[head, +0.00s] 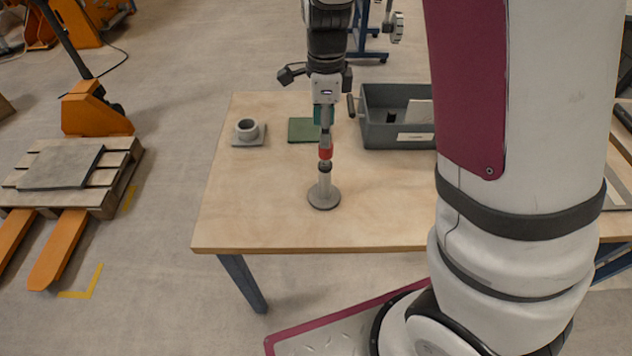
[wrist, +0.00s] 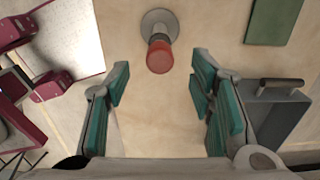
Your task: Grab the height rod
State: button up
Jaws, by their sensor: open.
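The height rod stands upright on the table, with a red section (head: 326,152), a pale lower shaft and a round grey base (head: 324,197). In the wrist view, its red top (wrist: 159,58) shows from above, just beyond the fingertips and roughly centred between them. My gripper (head: 325,122) is open, with teal finger pads, and points down at the rod from above in the head view. In the wrist view, the open fingers (wrist: 160,80) have nothing between them. The exact gap between fingertips and rod is hard to tell.
On the wooden table (head: 260,215) are a grey ring on a square plate (head: 248,140), a flat green pad (head: 302,138) and a grey bin (head: 375,133) to the right, with a handle. The table's front left area is clear. A pallet (head: 125,160) stands on the floor at left.

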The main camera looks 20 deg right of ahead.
aim_at(324, 165)
notch_tip(324, 165, down, 12)
jog(key=shift+d, duration=0.15)
dwell(0.4)
grip_shut()
